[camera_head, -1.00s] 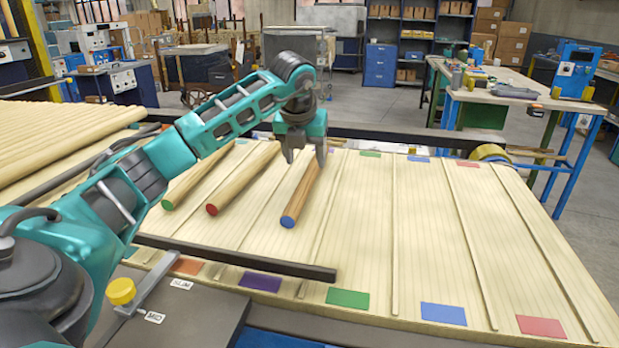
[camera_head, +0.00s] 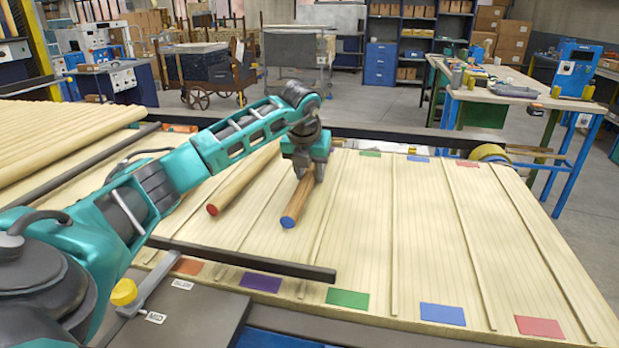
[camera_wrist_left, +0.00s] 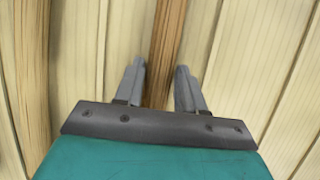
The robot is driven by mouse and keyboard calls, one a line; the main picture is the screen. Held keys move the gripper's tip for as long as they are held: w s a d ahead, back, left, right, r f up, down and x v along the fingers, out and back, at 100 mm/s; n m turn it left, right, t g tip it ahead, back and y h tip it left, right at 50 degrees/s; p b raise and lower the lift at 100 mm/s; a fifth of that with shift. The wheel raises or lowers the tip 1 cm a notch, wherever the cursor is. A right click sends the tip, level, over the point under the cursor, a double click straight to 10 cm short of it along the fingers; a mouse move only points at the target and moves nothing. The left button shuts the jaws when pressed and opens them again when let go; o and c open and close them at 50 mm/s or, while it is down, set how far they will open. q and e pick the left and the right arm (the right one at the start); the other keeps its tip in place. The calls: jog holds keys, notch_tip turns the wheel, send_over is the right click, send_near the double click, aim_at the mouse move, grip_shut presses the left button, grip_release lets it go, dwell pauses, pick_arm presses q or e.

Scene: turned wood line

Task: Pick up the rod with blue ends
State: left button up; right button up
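The rod with blue ends (camera_head: 296,204) lies on the slatted wooden table in the head view, its blue end toward me. My left gripper (camera_head: 309,176) is over the far part of this rod, fingers pointing down. In the left wrist view a brown rod (camera_wrist_left: 165,50) runs between the two fingers of my left gripper (camera_wrist_left: 160,88), with a gap on each side. The fingers are apart and not touching it. My right gripper is in neither view.
A rod with a red end (camera_head: 230,190) lies just left of the blue-ended one. Thin raised strips divide the table (camera_head: 365,220) into lanes. A dark bar (camera_head: 250,262) crosses the near left side. Lanes to the right are clear of rods.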

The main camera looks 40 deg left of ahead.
pick_arm(q)
grip_shut()
